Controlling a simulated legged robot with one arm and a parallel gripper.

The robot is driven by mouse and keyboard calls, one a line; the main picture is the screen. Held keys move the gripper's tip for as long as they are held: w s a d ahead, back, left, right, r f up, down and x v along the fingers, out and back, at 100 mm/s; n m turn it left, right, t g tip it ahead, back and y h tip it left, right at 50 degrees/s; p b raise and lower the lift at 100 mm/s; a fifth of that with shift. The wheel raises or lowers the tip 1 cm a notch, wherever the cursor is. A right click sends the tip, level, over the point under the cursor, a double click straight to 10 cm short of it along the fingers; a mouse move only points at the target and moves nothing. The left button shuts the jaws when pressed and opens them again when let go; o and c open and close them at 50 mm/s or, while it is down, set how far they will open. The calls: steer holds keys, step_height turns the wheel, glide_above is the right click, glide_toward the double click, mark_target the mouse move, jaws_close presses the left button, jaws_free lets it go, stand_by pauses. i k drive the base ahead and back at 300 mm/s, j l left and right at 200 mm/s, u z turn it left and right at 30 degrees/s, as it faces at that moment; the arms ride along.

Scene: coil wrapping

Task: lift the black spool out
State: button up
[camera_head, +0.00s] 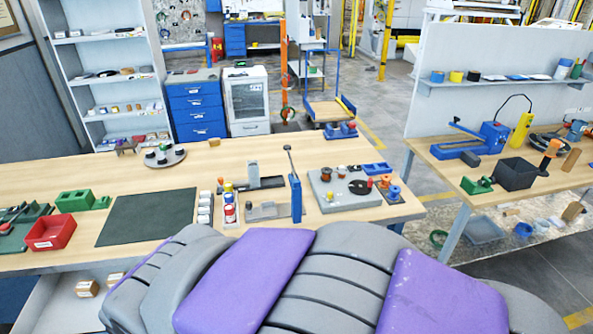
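My gripper is not in view; only my own grey and purple body fills the bottom of the picture. A round grey stand (176,158) on the left half of the bench holds a few small upright dark pieces (150,155), at least partly black. One of them may be the black spool, but they are too small to tell.
A second bench (450,170) with tools stands at the right.

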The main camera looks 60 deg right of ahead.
mark_target(325, 177)
steer(key=z, duration=2.25)
steer(key=i+l+u, duration=1.1)
steer(key=l, duration=0.35)
steer(key=k+j, duration=0.05)
